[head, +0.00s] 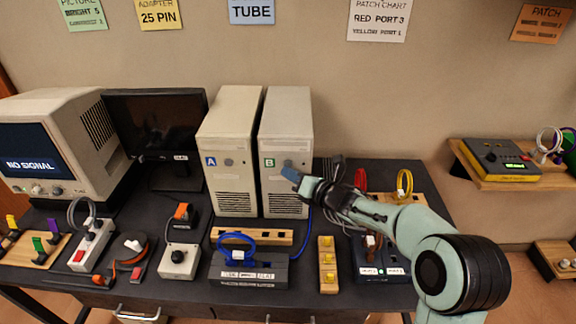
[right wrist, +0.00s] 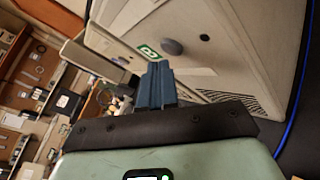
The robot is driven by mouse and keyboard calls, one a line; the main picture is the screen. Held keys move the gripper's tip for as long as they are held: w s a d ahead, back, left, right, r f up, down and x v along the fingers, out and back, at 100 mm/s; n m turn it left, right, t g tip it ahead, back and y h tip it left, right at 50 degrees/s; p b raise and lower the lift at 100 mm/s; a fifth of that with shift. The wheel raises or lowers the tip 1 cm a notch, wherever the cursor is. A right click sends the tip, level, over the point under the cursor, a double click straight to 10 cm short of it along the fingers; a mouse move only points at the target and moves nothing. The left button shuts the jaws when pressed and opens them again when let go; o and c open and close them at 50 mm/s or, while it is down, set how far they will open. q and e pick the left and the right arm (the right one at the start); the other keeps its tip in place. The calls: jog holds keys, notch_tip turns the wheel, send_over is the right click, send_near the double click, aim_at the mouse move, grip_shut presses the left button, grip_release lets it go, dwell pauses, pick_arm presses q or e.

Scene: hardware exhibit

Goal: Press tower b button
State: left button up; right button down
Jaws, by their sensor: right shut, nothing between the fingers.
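Tower B (head: 286,115) is a beige computer case with a green "B" label, upright on the dark table beside tower A (head: 231,110). Its round grey button (head: 287,163) sits right of the label, and the button also shows in the right wrist view (right wrist: 172,47). My right gripper (head: 292,174) is shut and empty, its blue fingertips in front of tower B just below the button. In the right wrist view the fingertips (right wrist: 157,68) point toward the case near the button; I cannot tell whether they touch it. My left gripper is out of view.
A CRT monitor (head: 62,150) and a dark flat screen (head: 157,125) stand left of the towers. A blue cable coil (head: 236,247), a wooden block (head: 252,236) and a yellow-button strip (head: 327,265) lie in front.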

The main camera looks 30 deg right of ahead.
jog(key=shift+w+d, duration=0.1)
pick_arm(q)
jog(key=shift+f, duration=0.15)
pick_arm(e)
jog(key=shift+w+d, duration=0.15)
jog(key=shift+w, duration=0.2)
dwell(0.3)
pick_arm(q)
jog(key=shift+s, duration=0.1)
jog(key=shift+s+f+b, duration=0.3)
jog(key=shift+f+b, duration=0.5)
jog(key=shift+b, duration=0.1)
pick_arm(e)
jog(key=shift+s+a, duration=0.25)
jog(key=shift+s, duration=0.3)
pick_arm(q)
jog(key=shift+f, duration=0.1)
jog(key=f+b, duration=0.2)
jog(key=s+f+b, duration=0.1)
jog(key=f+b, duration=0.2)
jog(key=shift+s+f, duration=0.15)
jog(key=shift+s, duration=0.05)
pick_arm(e)
jog(key=s+a, duration=0.3)
jog(key=s, duration=0.2)
